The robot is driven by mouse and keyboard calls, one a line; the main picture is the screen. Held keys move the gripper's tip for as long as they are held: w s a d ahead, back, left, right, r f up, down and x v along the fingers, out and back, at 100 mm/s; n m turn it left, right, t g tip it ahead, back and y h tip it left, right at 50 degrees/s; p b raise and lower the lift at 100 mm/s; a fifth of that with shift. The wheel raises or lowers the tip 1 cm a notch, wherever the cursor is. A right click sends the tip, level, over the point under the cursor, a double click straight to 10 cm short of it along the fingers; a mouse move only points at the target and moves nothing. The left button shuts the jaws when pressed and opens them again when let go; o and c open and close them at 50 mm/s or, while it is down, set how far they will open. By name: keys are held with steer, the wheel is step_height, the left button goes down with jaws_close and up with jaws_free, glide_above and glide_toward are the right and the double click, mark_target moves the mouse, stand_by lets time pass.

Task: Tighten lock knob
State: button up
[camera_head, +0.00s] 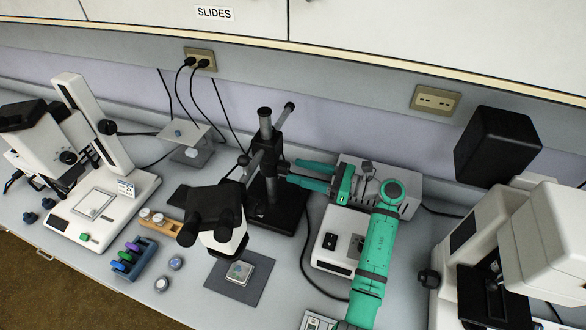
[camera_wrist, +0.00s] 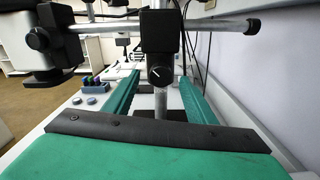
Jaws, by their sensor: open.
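The boom stand (camera_head: 266,172) has a dark upright post and a horizontal bar carrying the microscope head (camera_head: 214,214). In the wrist view, a black clamp block (camera_wrist: 160,32) sits where post and bar cross. A dark round knob with a white pointer line, which looks like the lock knob (camera_wrist: 157,73), is on its lower part, facing me. My teal gripper (camera_head: 292,171) is just right of the post, pointing left at it. Its fingers (camera_wrist: 158,78) are open and appear on both sides of the knob, with gaps showing. I cannot tell whether the fingertips reach the knob's depth.
A grey box (camera_head: 408,183) and a white unit with a switch (camera_head: 329,250) lie near my arm. A sample sits on a dark mat (camera_head: 252,289) below the microscope head. The metal bar (camera_wrist: 215,28) crosses above my fingers. Cables hang behind the stand.

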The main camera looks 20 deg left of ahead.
mark_target(289, 168)
steer(key=shift+w+a, duration=0.1)
steer(key=shift+a, duration=1.4)
steer(key=c, duration=1)
steer(key=shift+c, duration=0.2)
